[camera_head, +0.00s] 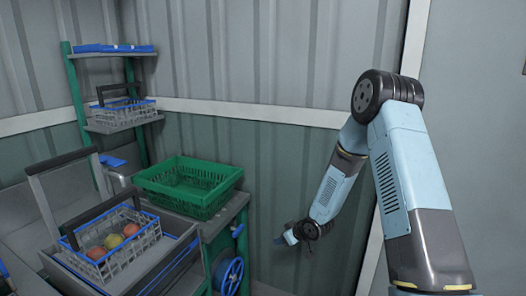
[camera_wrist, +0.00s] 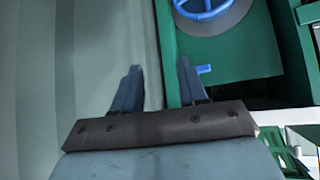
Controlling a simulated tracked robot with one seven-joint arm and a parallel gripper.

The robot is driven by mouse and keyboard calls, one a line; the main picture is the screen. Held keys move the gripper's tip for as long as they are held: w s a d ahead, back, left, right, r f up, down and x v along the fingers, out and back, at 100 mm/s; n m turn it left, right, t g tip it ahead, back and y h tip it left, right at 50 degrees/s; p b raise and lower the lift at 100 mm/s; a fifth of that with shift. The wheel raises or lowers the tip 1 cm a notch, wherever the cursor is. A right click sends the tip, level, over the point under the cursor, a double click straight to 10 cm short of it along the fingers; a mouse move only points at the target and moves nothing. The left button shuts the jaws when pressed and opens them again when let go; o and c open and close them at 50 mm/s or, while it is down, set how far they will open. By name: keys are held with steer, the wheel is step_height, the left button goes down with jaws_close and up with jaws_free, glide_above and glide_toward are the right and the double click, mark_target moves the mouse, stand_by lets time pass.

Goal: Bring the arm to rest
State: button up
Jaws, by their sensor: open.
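My arm rises on the right of the head view, bends at the dark elbow joint and reaches down and left. My gripper (camera_head: 288,238) hangs low in front of the green wall, to the right of the blue handwheel (camera_head: 231,275). In the wrist view my gripper (camera_wrist: 159,88) shows two blue-grey fingers standing apart with nothing between them. The gripper is open, empty and touches nothing that I can see.
A green crate (camera_head: 163,184) stands on a green-framed bench. Another basket (camera_head: 121,117) sits on the rack shelf. The corrugated wall (camera_head: 270,150) is close behind my arm. The handwheel also shows in the wrist view (camera_wrist: 205,10).

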steer(key=s+d+r+m+h, duration=0.1)
steer(key=s+d+r+h, duration=0.2)
steer(key=r, duration=0.6)
steer(key=s+d+r+m+h, duration=0.1)
steer(key=s+d+r+m, duration=0.15)
steer(key=d+r, duration=0.45)
steer(key=s+d+r+h, duration=0.2)
steer(key=s+d+r, duration=0.15)
steer(key=r, duration=0.75)
steer(key=s+r+m, duration=0.1)
steer(key=s+r, duration=0.3)
steer(key=s, duration=0.5)
steer(key=s+d+r+m, duration=0.1)
steer(key=s+r, duration=0.4)
steer(key=s, duration=0.5)
steer(key=s+d+r+m+g, duration=0.1)
steer(key=s+r+m, duration=0.2)
steer(key=s, duration=0.6)
steer(key=shift+s+r, duration=0.35)
steer(key=shift+r, duration=0.3)
